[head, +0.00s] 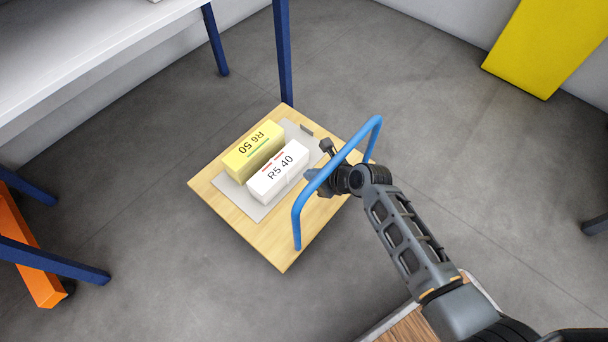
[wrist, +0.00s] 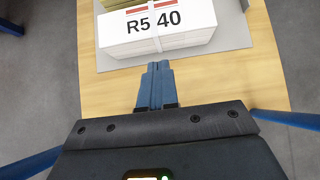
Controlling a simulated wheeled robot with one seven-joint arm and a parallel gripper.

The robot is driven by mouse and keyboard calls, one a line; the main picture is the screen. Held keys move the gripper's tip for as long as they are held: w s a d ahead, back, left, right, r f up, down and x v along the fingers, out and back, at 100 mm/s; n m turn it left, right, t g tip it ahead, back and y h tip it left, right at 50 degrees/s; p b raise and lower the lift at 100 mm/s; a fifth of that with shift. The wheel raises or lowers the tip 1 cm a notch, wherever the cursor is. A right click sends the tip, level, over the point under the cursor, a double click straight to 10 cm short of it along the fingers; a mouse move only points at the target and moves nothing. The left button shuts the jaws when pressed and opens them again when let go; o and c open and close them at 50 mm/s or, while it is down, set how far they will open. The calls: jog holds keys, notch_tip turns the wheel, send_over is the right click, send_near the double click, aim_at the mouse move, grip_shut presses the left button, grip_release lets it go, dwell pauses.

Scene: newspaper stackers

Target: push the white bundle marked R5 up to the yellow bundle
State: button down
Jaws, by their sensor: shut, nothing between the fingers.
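The white bundle marked R5 40 (head: 278,173) lies on a grey sheet on a wooden platform. The yellow bundle marked R6 50 (head: 254,148) lies alongside it, roughly parallel, on the upper-left side. They are close together; I cannot tell whether they touch. My gripper (head: 311,175) is on the white bundle's other side, away from the yellow one. In the wrist view my gripper's blue fingers (wrist: 157,70) are shut and empty, pointing at the near long side of the white bundle (wrist: 157,34). The tips are very near that side; contact is unclear.
A small dark block (head: 306,128) sits at the grey sheet's (head: 292,127) far end. A blue-legged table (head: 95,55) stands at upper left.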

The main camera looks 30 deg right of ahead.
aim_at(288, 173)
jog(key=b+x, duration=0.5)
jog(key=x, duration=0.3)
jog(key=shift+w+f, duration=0.15)
jog(key=shift+f, duration=0.15)
jog(key=shift+w+a, duration=0.1)
